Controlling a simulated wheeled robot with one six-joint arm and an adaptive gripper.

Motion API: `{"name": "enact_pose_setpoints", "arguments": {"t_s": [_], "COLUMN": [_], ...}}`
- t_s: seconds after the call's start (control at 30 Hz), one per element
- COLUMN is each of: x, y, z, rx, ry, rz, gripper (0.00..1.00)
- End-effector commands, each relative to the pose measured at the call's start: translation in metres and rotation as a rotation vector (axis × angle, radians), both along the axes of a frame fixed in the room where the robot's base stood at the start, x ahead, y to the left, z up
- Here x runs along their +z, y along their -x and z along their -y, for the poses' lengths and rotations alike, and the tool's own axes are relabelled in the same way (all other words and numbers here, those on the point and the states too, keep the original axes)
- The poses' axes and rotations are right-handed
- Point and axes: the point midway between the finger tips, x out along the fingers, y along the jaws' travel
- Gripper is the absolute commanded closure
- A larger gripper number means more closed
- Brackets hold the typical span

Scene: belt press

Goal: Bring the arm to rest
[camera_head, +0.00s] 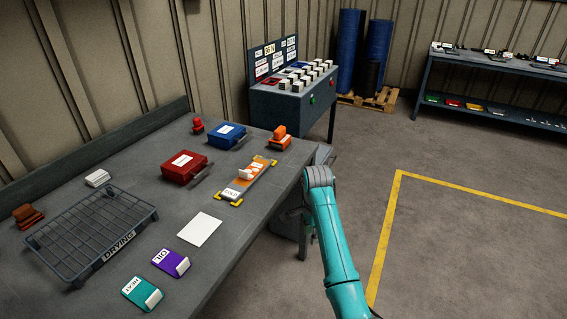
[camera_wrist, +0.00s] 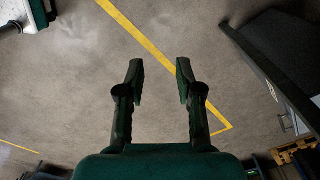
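My gripper (camera_wrist: 160,80) shows in the wrist view with its two dark fingers spread apart. Nothing is between the fingers, only bare floor beyond them. In the head view my teal arm rises from the bottom, right of the workbench (camera_head: 215,262), and its grey joint is close to the bench's right edge. The gripper itself is hidden in the head view.
The bench holds a red case (camera_head: 184,167), a blue case (camera_head: 227,136), a drying rack (camera_head: 92,232), a white sheet (camera_head: 200,229), and purple (camera_head: 171,262) and green (camera_head: 141,292) holders. A control console (camera_head: 290,102) stands behind. Floor with yellow lines (camera_head: 385,235) is clear at right.

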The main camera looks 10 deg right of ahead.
Motion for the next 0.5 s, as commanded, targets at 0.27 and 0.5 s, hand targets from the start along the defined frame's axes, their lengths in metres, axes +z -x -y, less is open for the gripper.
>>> {"name": "enact_pose_setpoints", "arguments": {"t_s": [0.27, 0.5], "x": [-0.047, -0.125], "y": [0.02, 0.068], "z": [0.0, -0.001], "rx": [0.06, 0.198], "ry": [0.002, 0.02], "rz": [0.054, 0.188], "gripper": [0.64, 0.64]}}
